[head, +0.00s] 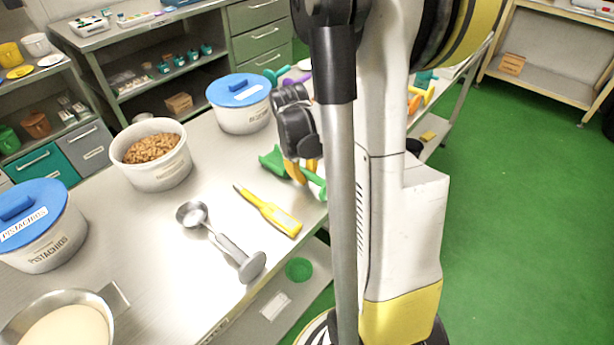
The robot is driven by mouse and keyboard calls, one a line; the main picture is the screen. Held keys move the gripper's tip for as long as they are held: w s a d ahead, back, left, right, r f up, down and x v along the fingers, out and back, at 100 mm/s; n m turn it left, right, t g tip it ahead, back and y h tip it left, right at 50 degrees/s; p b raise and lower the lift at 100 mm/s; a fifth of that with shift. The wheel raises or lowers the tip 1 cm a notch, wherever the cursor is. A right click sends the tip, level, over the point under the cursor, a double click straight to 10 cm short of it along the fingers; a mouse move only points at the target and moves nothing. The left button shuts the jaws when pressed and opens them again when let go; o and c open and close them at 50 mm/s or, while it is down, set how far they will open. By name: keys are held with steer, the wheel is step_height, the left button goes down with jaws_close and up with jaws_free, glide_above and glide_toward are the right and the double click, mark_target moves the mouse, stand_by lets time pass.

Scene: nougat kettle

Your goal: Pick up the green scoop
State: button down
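A yellow-handled tool (268,211) and a grey metal scoop (228,247) lie close by. A white tub of nuts (151,170), blue-lidded tubs (240,117) (42,240) and a cream-filled metal pan (70,328) stand on the table. Green floor at right is mostly clear.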

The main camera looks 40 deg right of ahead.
stand_by(0.3)
steer(key=r+p, duration=0.1)
steer(key=r, duration=0.1)
steer(key=s+r+p, duration=0.1)
steer(key=r+p, duration=0.1)
steer(key=r, duration=0.1)
steer(key=shift+s+r, duration=0.1)
steer(key=s+r+p, duration=0.8)
steer(key=s+r, duration=0.2)
steer(key=shift+s+d+r, duration=0.2)
steer(key=shift+d+r, duration=0.15)
steer(key=shift+r, duration=0.05)
